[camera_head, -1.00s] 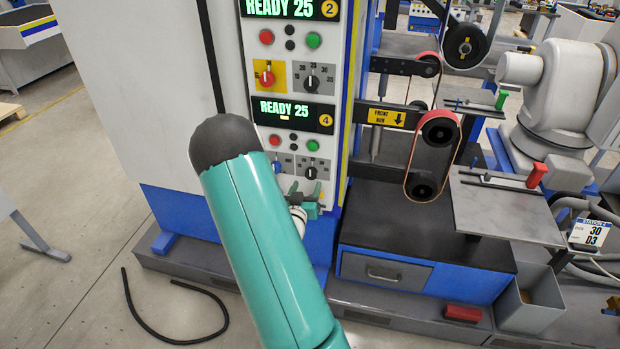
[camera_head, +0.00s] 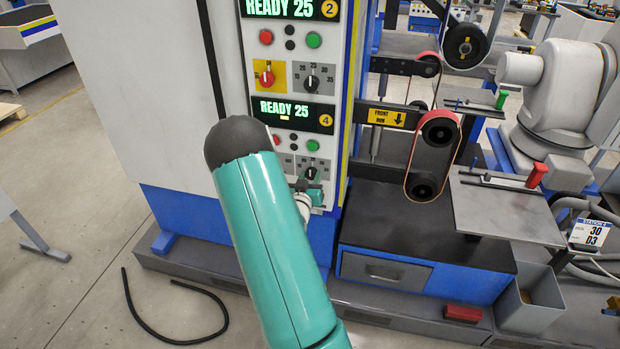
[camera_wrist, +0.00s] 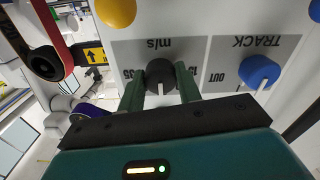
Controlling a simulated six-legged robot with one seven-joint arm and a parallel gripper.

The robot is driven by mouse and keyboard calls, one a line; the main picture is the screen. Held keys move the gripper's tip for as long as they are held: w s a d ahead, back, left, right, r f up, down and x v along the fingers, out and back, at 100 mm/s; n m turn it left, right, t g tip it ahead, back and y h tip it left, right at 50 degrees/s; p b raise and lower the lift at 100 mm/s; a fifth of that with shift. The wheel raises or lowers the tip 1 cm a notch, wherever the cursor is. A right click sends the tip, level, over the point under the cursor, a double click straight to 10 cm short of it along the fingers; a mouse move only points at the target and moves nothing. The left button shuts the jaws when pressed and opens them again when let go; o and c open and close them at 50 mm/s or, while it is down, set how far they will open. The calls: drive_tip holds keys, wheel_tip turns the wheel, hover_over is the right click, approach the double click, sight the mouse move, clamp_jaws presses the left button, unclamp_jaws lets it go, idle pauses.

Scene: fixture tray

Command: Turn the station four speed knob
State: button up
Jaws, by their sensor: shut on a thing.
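The station four speed knob (camera_wrist: 161,76) is black with a white pointer mark and sits on a grey plate marked m/s in the wrist view. That view shows the panel upside down. My gripper (camera_wrist: 160,84) has one green finger on each side of the knob and is shut on it. In the head view the knob (camera_head: 311,173) shows partly above my gripper (camera_head: 308,187), beside my green arm. The station four display (camera_head: 290,113) reads READY 25 above it.
The blue TRACK knob (camera_wrist: 259,72) is beside the speed knob, and a yellow button (camera_wrist: 116,12) is close by. The station two speed knob (camera_head: 312,83) is higher on the panel. A belt grinder (camera_head: 432,160) stands to the right.

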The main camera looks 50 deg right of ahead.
drive_tip(key=shift+m, duration=0.4)
drive_tip(key=m, duration=0.3)
drive_tip(key=shift+m, duration=1.9)
drive_tip(key=shift+a, duration=0.1)
drive_tip(key=o, duration=1)
drive_tip(key=v, duration=1.3)
drive_tip(key=shift+s+a, duration=0.15)
drive_tip(key=shift+a, duration=0.15)
